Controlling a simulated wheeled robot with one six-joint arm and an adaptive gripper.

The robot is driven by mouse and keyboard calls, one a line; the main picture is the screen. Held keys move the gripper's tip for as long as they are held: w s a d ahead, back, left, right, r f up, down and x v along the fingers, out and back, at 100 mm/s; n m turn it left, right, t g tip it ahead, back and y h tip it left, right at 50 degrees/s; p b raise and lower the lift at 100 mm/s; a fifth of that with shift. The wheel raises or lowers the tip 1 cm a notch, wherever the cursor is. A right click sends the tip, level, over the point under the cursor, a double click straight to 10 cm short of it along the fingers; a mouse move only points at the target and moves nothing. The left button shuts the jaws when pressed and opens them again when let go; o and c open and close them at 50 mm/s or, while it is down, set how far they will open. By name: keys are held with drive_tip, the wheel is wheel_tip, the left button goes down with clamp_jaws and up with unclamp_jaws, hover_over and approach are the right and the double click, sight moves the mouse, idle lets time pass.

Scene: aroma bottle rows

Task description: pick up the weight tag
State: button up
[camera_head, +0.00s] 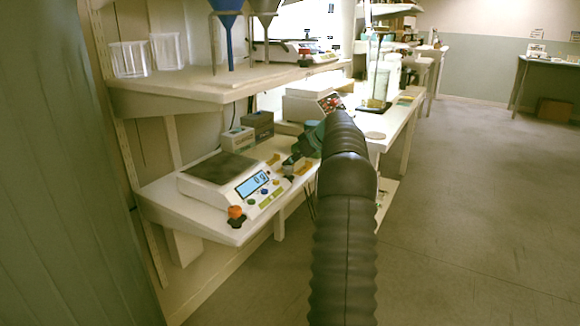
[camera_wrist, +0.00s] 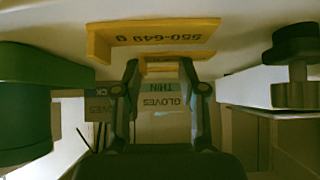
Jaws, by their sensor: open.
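A yellow weight tag (camera_wrist: 150,36) with upside-down text reading "550-649 g" spans the top middle of the wrist view. A smaller yellow piece (camera_wrist: 168,66) shows beyond it. My gripper (camera_wrist: 160,70) is open, with its two dark fingers apart and nothing visibly held between them. The fingertips appear just below the lettered tag in the picture; I cannot tell whether they touch it. In the head view my gripper (camera_head: 290,163) is at the shelf beside the scale, near small yellow tags (camera_head: 302,168), and is partly hidden by my arm.
A white scale (camera_head: 210,172) with a lit display stands left of my gripper. Small boxes (camera_head: 238,138) stand behind it. Boxes lettered "GLOVES THIN" (camera_wrist: 165,102) show behind the fingers. A green object (camera_wrist: 40,68) is close at left in the wrist view. An upper shelf (camera_head: 170,92) overhangs.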

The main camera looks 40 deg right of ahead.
drive_tip(key=shift+a+f, duration=0.1)
drive_tip(key=shift+f, duration=0.15)
drive_tip(key=c, duration=0.4)
idle(0.4)
